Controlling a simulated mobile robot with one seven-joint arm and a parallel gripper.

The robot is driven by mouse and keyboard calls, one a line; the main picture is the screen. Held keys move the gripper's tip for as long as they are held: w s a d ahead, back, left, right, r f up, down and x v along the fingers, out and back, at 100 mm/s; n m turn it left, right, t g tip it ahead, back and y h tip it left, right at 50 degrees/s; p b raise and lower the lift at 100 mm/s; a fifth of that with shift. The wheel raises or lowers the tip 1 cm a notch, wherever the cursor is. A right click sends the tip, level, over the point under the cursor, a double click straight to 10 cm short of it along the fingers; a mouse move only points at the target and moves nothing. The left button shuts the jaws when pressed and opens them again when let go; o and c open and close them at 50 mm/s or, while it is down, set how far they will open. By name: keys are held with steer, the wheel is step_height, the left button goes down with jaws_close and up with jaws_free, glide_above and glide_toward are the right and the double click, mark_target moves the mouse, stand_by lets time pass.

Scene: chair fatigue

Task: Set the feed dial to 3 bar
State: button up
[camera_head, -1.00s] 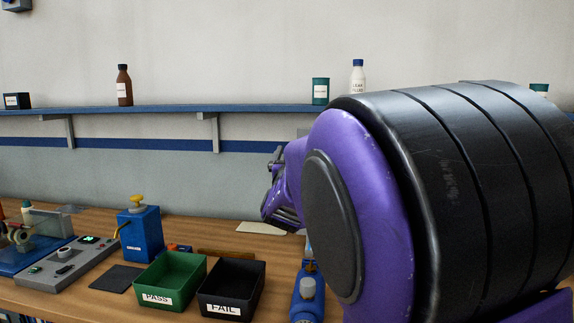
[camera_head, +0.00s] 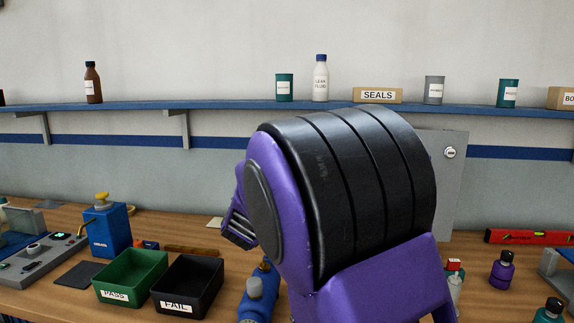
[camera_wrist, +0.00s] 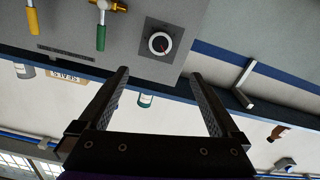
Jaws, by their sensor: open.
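The feed dial (camera_wrist: 159,43) is a round white-rimmed dial with a dark centre on a dark square plate, on a grey panel (camera_wrist: 205,20) in the wrist view. That view looks upside down. My gripper (camera_wrist: 159,74) is open and empty, with its two fingers apart and the dial beyond the gap between their tips. The dial's setting is too small to read. In the head view, the grey panel (camera_head: 455,195) stands behind my arm, which hides much of it. My gripper shows only partly there (camera_head: 238,226), left of the arm.
A green-handled valve (camera_wrist: 101,36) and a yellow handle (camera_wrist: 32,22) are on the panel beside the dial. A shelf (camera_head: 230,107) with bottles and tins runs along the wall. PASS (camera_head: 130,272) and FAIL (camera_head: 190,284) bins and a blue tool (camera_head: 260,292) stand on the bench.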

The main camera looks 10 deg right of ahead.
steer(key=p+x, duration=0.1)
steer(key=x, duration=1.6)
steer(key=shift+w+f, duration=0.1)
steer(key=c, duration=1.4)
